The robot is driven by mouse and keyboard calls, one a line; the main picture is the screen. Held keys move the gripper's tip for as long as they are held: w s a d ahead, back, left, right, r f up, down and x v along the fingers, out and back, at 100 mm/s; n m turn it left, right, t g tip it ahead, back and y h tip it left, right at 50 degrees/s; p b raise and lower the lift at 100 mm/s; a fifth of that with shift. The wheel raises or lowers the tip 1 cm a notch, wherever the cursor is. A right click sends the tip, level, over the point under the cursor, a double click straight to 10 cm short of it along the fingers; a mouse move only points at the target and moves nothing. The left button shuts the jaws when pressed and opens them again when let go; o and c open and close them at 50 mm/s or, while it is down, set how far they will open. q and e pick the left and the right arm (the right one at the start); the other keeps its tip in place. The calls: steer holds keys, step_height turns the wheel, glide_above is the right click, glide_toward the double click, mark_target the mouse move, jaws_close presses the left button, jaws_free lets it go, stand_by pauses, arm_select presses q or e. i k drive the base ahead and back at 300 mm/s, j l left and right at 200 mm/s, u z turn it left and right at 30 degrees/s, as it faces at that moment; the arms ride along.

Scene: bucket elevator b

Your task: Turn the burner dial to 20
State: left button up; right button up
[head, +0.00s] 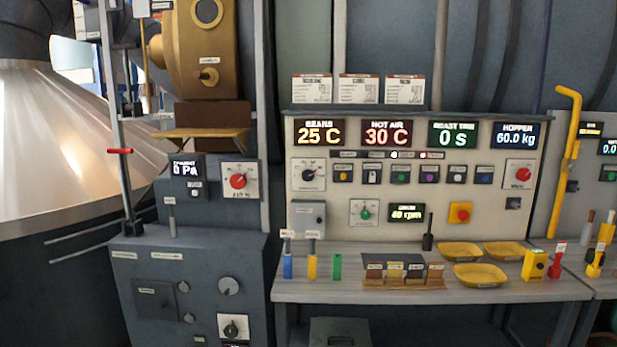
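Several dials show in the head view, and their small labels are too blurred for me to tell which is the burner dial. A black dial (309,175) sits at the upper left of the grey control panel. A green dial (364,213) is below it to the right. A red dial (523,172) is at the panel's right. Another red dial (238,181) is on the dark box at left, and a black dial (232,328) is low on the cabinet. Neither of my grippers is in view.
Displays read beans 25 C (319,132), hot air 30 C (388,132), roast time 0 s and hopper 60.0 kg. The grey shelf (420,292) below holds yellow trays (480,275), a rack of small dark boxes (403,272) and coloured tools. A red-handled lever (119,151) stands at left.

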mark_target(307, 175)
steer(key=i+j+z, duration=0.1)
steer(key=z, duration=0.35)
steer(key=i+j+z, duration=0.1)
steer(key=j+z, duration=0.2)
steer(key=z, duration=0.15)
steer(key=j+z, duration=0.2)
steer(key=z, duration=0.2)
steer(key=i+j+z, duration=0.1)
steer(key=j+z, duration=0.25)
steer(key=j, duration=0.75)
